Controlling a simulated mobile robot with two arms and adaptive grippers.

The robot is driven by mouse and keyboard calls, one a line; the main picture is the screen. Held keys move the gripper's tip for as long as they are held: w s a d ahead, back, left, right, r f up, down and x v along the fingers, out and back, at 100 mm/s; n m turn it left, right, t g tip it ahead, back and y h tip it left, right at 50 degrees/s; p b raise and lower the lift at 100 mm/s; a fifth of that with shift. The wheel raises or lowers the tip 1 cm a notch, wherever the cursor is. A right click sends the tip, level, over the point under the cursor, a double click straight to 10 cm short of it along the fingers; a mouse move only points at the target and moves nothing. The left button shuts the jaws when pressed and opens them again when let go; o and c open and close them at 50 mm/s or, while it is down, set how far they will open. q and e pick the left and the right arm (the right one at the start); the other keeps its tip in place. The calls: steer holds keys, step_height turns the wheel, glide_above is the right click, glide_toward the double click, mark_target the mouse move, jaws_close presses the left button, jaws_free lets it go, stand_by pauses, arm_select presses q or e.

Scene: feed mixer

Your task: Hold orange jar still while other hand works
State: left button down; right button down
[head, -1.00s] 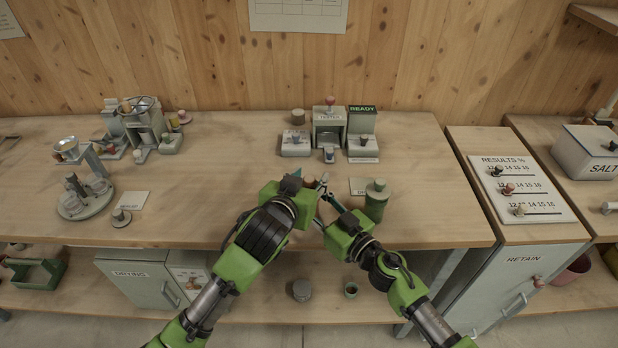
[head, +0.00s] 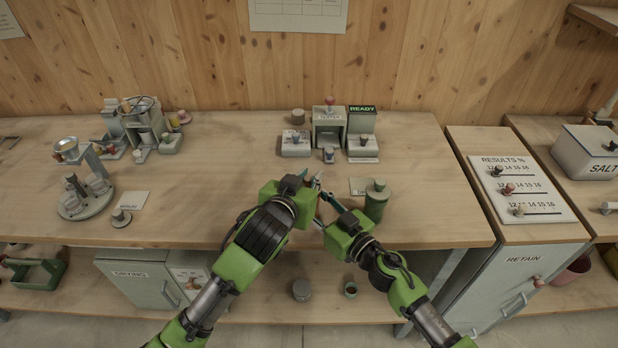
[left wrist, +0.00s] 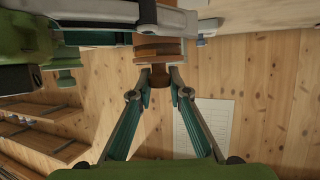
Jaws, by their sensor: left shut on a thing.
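My left gripper (head: 313,184) is above the front part of the bench, in the middle of the head view. In the left wrist view, its two fingers (left wrist: 160,84) close from both sides on the orange-brown jar (left wrist: 159,74). The jar is mostly hidden in the head view by my grippers. My right gripper (head: 323,204) is close beside the left one, its fingers pointing up and left towards the same spot. Whether its fingers are open or shut is not clear.
A green canister (head: 376,203) stands just right of my right gripper. The tester (head: 329,130) and the READY unit (head: 361,135) stand behind. A round stand with cups (head: 85,199) is at the left.

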mark_target(309, 177)
arm_select(q)
steer(key=shift+r, duration=1)
steer(key=shift+r, duration=0.1)
steer(key=shift+r, duration=1.9)
arm_select(e)
steer(key=c, duration=1.3)
jaws_free()
steer(key=shift+o, duration=0.2)
